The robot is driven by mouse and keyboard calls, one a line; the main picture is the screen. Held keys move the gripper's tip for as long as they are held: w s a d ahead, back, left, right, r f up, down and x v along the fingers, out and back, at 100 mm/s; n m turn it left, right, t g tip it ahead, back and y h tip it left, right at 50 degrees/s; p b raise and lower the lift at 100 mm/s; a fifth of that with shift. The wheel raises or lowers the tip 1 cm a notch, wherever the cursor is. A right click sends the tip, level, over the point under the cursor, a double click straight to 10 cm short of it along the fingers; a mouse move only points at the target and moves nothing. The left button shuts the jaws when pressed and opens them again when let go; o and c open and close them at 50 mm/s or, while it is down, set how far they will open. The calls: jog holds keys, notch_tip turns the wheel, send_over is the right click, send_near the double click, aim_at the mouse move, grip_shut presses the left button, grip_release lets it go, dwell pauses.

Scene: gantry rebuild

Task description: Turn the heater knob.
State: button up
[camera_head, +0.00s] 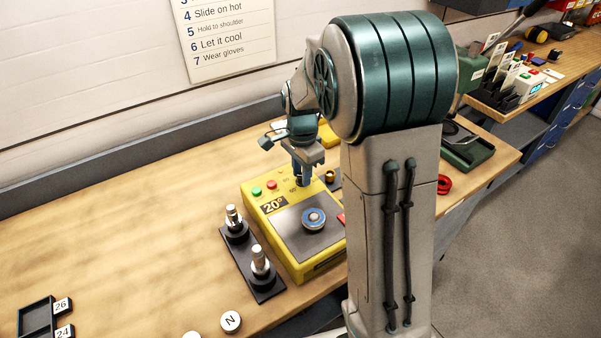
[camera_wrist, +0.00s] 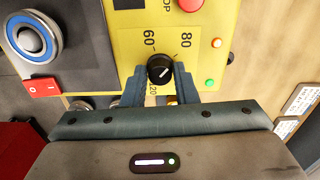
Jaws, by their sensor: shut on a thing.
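The heater (camera_head: 262,225) is a yellow box on the bench with a display reading 20° and a dark top plate. Its black heater knob (camera_wrist: 160,69) shows in the wrist view, with a short white mark and the numbers 60 and 80 printed around it. The mark slants up to the right. My gripper (camera_head: 302,178) reaches down to the far end of the heater. In the wrist view its two fingers stand on either side of the knob, shut on it. In the head view the fingers hide the knob.
A metal part with a blue ring (camera_head: 314,219) sits on the heater's plate. A red switch (camera_wrist: 42,87) is on the heater beside it. A black stand with two metal pins (camera_head: 262,262) stands left of the heater. The bench at left is mostly clear.

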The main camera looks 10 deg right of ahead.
jog(key=shift+m, duration=1.1)
jog(key=o, duration=1)
jog(key=shift+d, duration=0.1)
notch_tip(320, 180, up, 14)
jog(key=b, duration=0.1)
